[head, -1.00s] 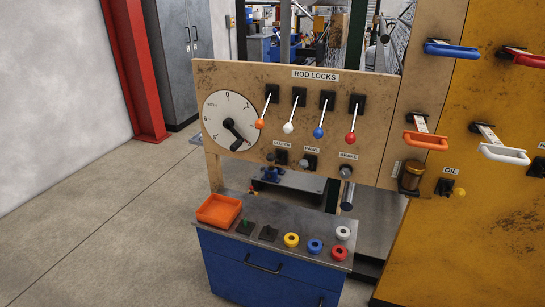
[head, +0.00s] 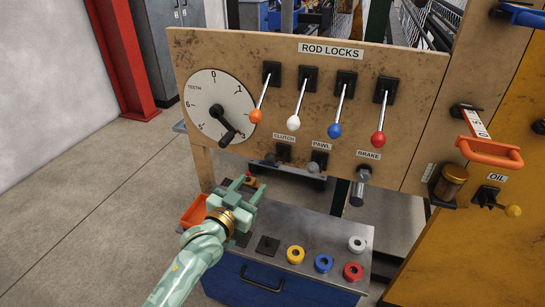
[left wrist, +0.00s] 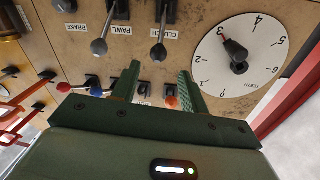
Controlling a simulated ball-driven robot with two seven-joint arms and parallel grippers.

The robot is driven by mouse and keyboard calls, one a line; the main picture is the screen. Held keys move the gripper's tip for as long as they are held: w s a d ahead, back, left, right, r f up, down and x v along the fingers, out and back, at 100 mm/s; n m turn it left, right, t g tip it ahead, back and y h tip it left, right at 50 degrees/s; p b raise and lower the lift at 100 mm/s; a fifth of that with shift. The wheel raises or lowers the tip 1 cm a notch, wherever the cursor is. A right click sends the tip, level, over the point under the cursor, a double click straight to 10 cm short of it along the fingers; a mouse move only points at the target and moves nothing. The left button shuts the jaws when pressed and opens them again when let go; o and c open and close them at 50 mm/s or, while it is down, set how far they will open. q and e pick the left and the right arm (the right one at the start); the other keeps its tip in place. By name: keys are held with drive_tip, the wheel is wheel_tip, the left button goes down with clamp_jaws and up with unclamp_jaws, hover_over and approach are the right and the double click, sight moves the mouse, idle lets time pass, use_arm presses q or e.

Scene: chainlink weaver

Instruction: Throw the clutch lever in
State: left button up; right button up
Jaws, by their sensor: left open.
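The clutch lever (head: 270,159) is a short lever with a dark grey ball knob, under the CLUTCH label on the wooden panel (head: 230,65). It also shows in the left wrist view (left wrist: 158,52), where the panel appears upside down. My left gripper (head: 248,185) is open and empty, below and left of the lever in the head view. In the left wrist view its two green fingers (left wrist: 160,78) point at the panel, and the clutch knob shows just beyond the fingertips, between their lines. My right gripper is not in view.
The similar pawl lever (head: 313,167) is close to the clutch lever's right. Rod lock levers with orange (head: 256,116), white, blue and red knobs hang above. The teeth dial (head: 220,105) is at upper left. Below stands a blue cabinet (head: 265,285) with an orange tray (head: 194,211) and coloured rings.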

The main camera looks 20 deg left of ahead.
sight(273, 158)
use_arm(q)
drive_tip(key=w+b, duration=0.1)
drive_tip(key=w, duration=0.3)
drive_tip(key=w+d+b, duration=0.1)
drive_tip(key=w+b, duration=0.1)
drive_tip(key=w, duration=0.2)
drive_tip(key=w+d+b, duration=0.1)
drive_tip(key=w, duration=0.4)
drive_tip(key=shift+f+b, duration=0.35)
drive_tip(key=shift+b, duration=0.05)
drive_tip(key=shift+w, duration=0.3)
drive_tip(key=shift+w+r, duration=0.1)
drive_tip(key=shift+r, duration=0.1)
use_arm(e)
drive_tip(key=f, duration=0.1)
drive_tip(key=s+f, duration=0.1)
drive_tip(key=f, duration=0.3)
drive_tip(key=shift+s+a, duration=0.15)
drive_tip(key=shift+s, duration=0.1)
use_arm(q)
clamp_jaws()
drive_tip(key=shift+f, duration=0.1)
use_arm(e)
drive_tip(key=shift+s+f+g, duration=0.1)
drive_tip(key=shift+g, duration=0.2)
